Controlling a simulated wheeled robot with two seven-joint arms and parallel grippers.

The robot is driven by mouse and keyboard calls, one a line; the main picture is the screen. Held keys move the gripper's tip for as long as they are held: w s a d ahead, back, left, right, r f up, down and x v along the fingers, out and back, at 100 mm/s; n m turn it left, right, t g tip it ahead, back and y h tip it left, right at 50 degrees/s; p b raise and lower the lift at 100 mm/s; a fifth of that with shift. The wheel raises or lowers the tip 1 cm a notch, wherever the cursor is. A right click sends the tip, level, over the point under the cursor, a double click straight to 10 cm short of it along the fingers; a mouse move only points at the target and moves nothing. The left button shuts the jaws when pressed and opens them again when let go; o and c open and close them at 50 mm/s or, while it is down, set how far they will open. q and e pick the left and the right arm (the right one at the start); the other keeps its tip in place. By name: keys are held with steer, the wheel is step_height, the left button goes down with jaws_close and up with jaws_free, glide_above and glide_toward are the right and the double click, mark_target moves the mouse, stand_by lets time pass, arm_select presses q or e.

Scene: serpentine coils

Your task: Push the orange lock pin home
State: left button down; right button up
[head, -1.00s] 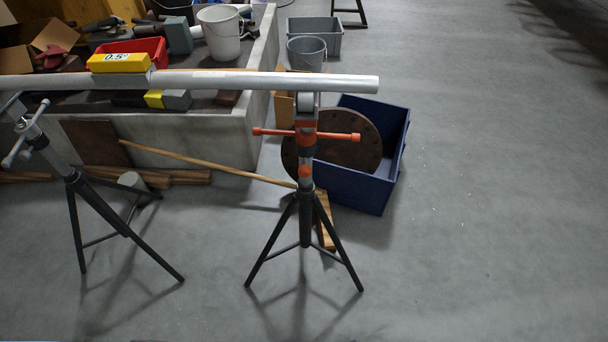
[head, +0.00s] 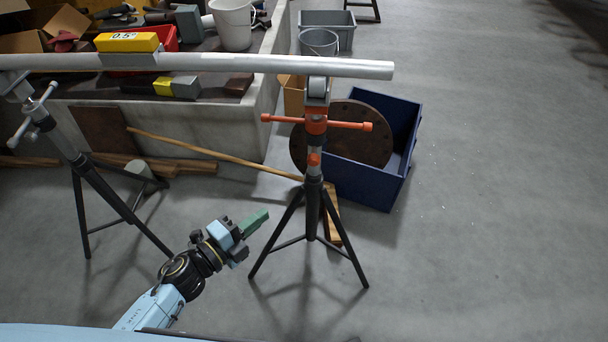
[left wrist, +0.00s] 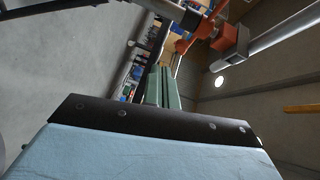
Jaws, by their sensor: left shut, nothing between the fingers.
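The small orange lock pin (head: 314,159) sticks out of the front of the middle stand's grey post, below its orange T-handle collar (head: 316,124). How deep it sits cannot be told. My left gripper (head: 254,222) has its green fingers shut and empty, in front of the stand, lower than the pin and to its left, apart from the stand. The left wrist view shows the shut fingers (left wrist: 162,88) and, beyond them at upper right, orange stand parts (left wrist: 230,42); I cannot tell which of these is the pin. My right gripper is not in view.
A long grey pipe (head: 240,64) lies across the middle stand and a left stand (head: 82,165), carrying a yellow level (head: 127,42). The black tripod legs (head: 283,235) spread near my gripper. A blue crate (head: 365,186) stands behind. The floor at right is clear.

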arm_select(q)
step_height(320, 180, up, 4)
steer(key=d+m+h, duration=0.2)
steer(key=m, duration=0.1)
steer(key=b, duration=0.1)
glide_toward(318, 164)
steer(key=d, duration=0.4)
steer(key=shift+g, duration=0.3)
steer(key=shift+w+r+b, duration=0.2)
steer(key=shift+w+b, duration=0.35)
steer(key=shift+w, duration=1.55)
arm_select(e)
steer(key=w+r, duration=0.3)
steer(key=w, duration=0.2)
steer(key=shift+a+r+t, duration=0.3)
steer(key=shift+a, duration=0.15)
